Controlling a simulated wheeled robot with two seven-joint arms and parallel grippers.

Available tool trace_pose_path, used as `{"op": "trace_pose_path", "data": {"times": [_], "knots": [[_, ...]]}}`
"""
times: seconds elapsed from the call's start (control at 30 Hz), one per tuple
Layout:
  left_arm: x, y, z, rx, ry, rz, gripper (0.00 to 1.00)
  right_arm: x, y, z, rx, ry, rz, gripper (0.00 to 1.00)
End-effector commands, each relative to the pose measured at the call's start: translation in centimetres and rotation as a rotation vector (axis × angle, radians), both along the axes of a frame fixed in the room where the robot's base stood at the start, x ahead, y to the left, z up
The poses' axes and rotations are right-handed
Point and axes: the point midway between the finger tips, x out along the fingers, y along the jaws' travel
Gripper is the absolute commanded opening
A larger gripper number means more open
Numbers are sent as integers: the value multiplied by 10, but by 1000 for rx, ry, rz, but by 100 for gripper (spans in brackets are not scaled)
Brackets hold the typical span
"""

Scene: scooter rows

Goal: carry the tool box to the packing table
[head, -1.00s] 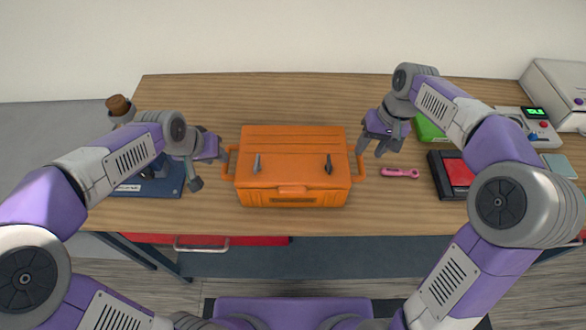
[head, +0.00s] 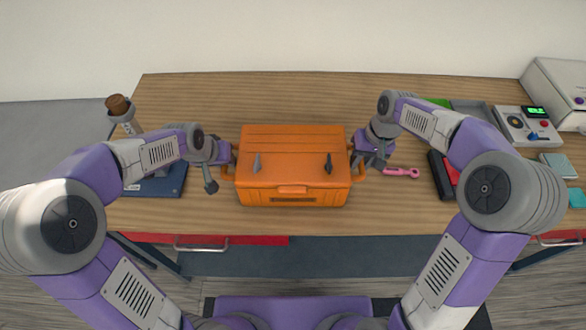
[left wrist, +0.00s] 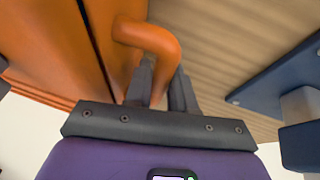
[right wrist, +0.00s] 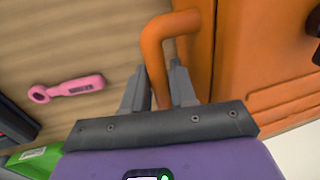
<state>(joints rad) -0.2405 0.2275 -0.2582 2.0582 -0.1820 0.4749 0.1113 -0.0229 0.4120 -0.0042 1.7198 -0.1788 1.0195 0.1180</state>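The orange tool box (head: 291,174) sits closed on the wooden table, with two grey latches on its front and a handle at each end. My left gripper (head: 222,168) is at its left handle; in the left wrist view that handle (left wrist: 150,42) runs down between the fingers, which stand apart. My right gripper (head: 368,160) is at the right handle; in the right wrist view that handle (right wrist: 160,45) lies between the open fingers. Neither gripper visibly clamps its handle. The packing table cannot be identified in these views.
A pink wrench (head: 401,172) lies right of the box, with a dark and red case (head: 440,175) beyond it. A device with a green display (head: 528,125) stands farther right. A blue base (head: 158,182) is at left. The table behind the box is clear.

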Motion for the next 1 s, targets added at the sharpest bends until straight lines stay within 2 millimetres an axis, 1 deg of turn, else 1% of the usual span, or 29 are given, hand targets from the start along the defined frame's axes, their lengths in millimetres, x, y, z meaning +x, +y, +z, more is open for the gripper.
{"op": "trace_pose_path", "data": {"times": [0.03, 0.07, 0.13, 0.17, 1.0], "knots": [[0, 0, 0, 0, 0, 0, 4, 0, 0, 0, 0, 0, 0, 18], [0, 0, 0, 0, 0, 0, 0, 0, 0, 0, 0, 0, 0, 14], [0, 0, 0, 0, 0, 0, 0, 0, 0, 0, 0, -1, 0, 3], [0, 0, 0, 0, 0, 0, 0, 0, 0, 0, 0, -1, 0, 0], [0, 0, 1, 0, -1, 0, 0, 0, 0, 1, 0, -2, 0, 0]]}}
